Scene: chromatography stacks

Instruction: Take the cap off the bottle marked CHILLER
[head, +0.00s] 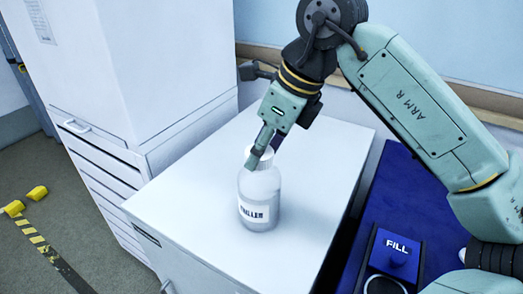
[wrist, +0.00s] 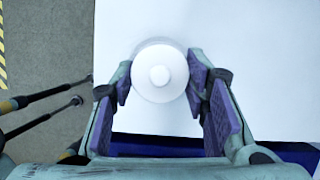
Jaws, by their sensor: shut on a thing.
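The bottle marked CHILLER (head: 259,200) is whitish and stands upright on a white cabinet top (head: 310,215). Its white cap (head: 262,154) is on the bottle's top, partly hidden by the fingers in the head view. In the wrist view the round white cap (wrist: 160,75) shows from above, with the bottle's rim around it. My gripper (head: 263,150) comes down from above and is shut on the cap. In the wrist view the purple pads of my gripper (wrist: 160,90) lie on either side of the cap.
A tall white cabinet with drawers (head: 105,185) stands at the left. A dark blue surface with a block marked FILL (head: 397,250) is at the right. The white top around the bottle is clear. Yellow pieces (head: 36,193) lie on the floor at far left.

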